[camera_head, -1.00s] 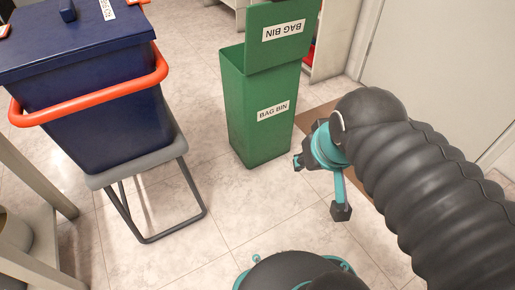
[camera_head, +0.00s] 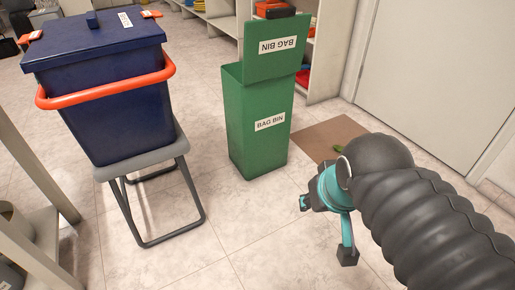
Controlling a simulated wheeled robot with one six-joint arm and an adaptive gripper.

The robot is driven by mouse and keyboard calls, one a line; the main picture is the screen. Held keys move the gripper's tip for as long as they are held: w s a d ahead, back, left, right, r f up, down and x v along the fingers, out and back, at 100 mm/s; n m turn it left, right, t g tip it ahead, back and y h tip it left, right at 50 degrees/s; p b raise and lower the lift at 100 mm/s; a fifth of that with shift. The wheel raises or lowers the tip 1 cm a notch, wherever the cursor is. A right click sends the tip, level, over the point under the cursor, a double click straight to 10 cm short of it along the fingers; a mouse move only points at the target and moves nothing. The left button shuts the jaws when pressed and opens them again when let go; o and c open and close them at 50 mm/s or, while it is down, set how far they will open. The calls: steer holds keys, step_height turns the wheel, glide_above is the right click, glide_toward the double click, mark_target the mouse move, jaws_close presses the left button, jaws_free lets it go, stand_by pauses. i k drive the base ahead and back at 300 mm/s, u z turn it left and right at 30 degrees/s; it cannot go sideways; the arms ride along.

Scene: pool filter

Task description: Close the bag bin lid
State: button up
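The green bag bin (camera_head: 257,125) stands upright on the tiled floor near the middle of the head view. One teal finger with a dark tip hangs down and another part points left. Nothing is seen held in it.
A blue lidded bin (camera_head: 105,90) with an orange handle sits on a grey stand (camera_head: 150,165) at left. A brown mat (camera_head: 325,138) with a small green item lies right of the bag bin. Shelves stand behind. The floor in front of the bag bin is clear.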

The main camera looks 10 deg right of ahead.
mark_target(275, 46)
steer(key=u, duration=1.35)
steer(key=k, duration=0.65)
steer(key=z, duration=1.2)
steer(key=i, duration=0.5)
